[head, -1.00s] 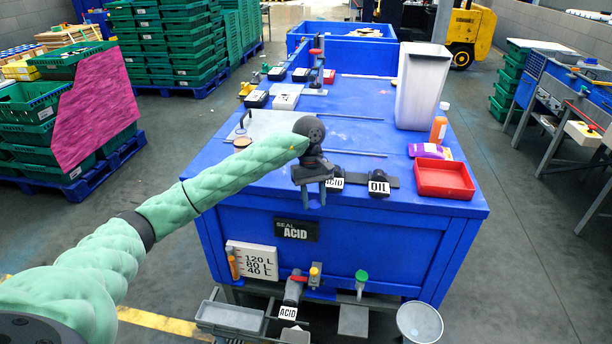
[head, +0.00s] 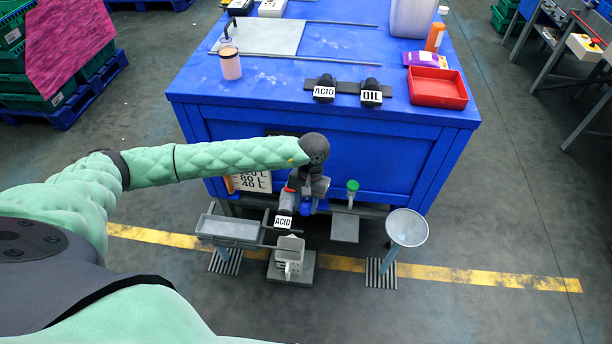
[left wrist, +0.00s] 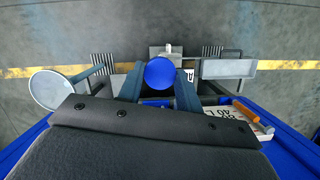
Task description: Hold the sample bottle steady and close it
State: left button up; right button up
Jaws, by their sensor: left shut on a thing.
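My left gripper (head: 308,200) points down at the front of the blue table, beside the valve with the ACID tag (head: 283,222). In the left wrist view its fingers (left wrist: 160,88) stand on either side of a blue round-topped thing (left wrist: 160,72) and are shut on it. I cannot tell whether this is the sample bottle or its cap; its lower part is hidden. A bottle with pinkish contents (head: 230,63) stands upright on the table at the left, apart from the gripper. My right gripper does not show.
A white square container (head: 290,245) stands below the valve on a grey stand. A grey tray (head: 230,228) is left of it and a round funnel (head: 407,227) right. A green-topped valve (head: 352,187) is close to the gripper. A red tray (head: 438,72) lies on the table.

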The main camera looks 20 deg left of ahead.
aim_at(228, 55)
jog(key=k+j+z, duration=0.1)
jog(key=j, duration=0.45)
jog(key=k+j+z, duration=0.1)
jog(key=j, duration=0.45)
jog(key=k+j+z, duration=0.1)
jog(key=j, duration=0.45)
jog(key=k+j, duration=0.2)
jog(key=j, duration=0.3)
jog(key=k+j+z, duration=0.15)
jog(key=j, duration=0.35)
jog(key=k+j+z, duration=0.1)
jog(key=j, duration=0.4)
jog(key=k+j+z, duration=0.1)
jog(key=k+j, duration=0.2)
jog(key=j, duration=0.2)
jog(key=k+j+z, duration=0.1)
jog(key=j, duration=0.35)
jog(key=k+j, duration=0.05)
jog(key=k, duration=0.05)
